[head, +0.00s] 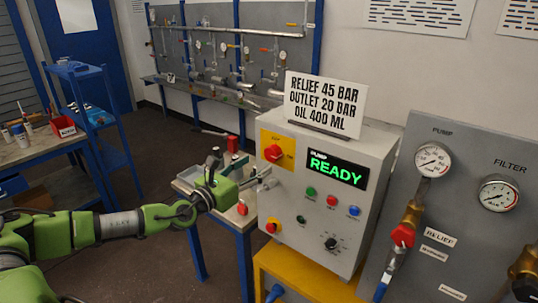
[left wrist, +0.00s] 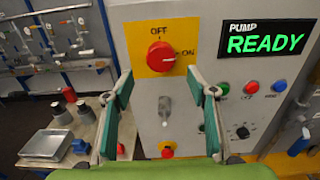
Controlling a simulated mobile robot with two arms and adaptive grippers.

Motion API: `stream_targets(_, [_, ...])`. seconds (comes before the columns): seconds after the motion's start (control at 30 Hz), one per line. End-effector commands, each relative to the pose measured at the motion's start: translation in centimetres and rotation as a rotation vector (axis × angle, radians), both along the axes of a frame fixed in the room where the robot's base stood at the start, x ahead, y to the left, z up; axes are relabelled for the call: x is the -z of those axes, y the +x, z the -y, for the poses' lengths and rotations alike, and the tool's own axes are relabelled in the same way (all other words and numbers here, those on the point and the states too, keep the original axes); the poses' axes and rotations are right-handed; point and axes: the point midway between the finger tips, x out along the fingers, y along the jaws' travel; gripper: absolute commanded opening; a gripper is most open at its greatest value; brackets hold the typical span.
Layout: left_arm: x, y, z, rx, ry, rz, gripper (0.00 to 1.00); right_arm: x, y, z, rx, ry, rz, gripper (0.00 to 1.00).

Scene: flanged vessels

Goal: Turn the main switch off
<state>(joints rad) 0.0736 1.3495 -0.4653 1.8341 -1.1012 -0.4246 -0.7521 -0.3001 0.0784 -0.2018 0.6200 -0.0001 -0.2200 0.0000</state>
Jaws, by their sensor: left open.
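The main switch (head: 273,152) is a red rotary knob on a yellow plate, on the front of a light grey pump cabinet (head: 330,222). In the left wrist view the knob (left wrist: 161,56) has OFF printed above it and ON to its right. My left gripper (head: 262,180) is in front of the cabinet, a little below the switch. In the left wrist view its green-padded fingers (left wrist: 160,85) are spread apart and empty, with the knob beyond and between them. My right gripper is not in view.
A green READY display (head: 335,169) and several coloured buttons are right of the switch. A grey latch (left wrist: 165,108) and another red knob (left wrist: 167,151) sit below it. A gauge panel (head: 455,215) stands right. A small table (left wrist: 75,140) with loose parts is left of the cabinet.

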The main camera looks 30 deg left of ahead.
Motion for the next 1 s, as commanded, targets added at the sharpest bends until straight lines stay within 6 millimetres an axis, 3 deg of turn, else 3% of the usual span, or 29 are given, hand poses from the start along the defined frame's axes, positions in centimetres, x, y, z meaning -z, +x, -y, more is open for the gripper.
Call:
stream_targets(0.2, [-0.6,3.1,0.3,-0.001,-0.005,0.005,0.52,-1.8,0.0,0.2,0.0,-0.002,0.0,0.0])
stream_targets(0.5, [-0.3,6.4,0.7,0.002,-0.001,0.002,0.52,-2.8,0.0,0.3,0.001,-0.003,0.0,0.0])
stream_targets(0.9, [0.0,7.1,0.8,0.004,0.0,-0.001,0.52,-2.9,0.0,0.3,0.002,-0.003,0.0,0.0])
stream_targets(0.93, [0.0,7.1,0.8,0.004,0.0,-0.001,0.5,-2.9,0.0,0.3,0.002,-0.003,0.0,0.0])
stream_targets(1.0, [0.0,7.1,0.8,0.004,0.0,-0.001,0.31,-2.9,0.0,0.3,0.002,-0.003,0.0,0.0])
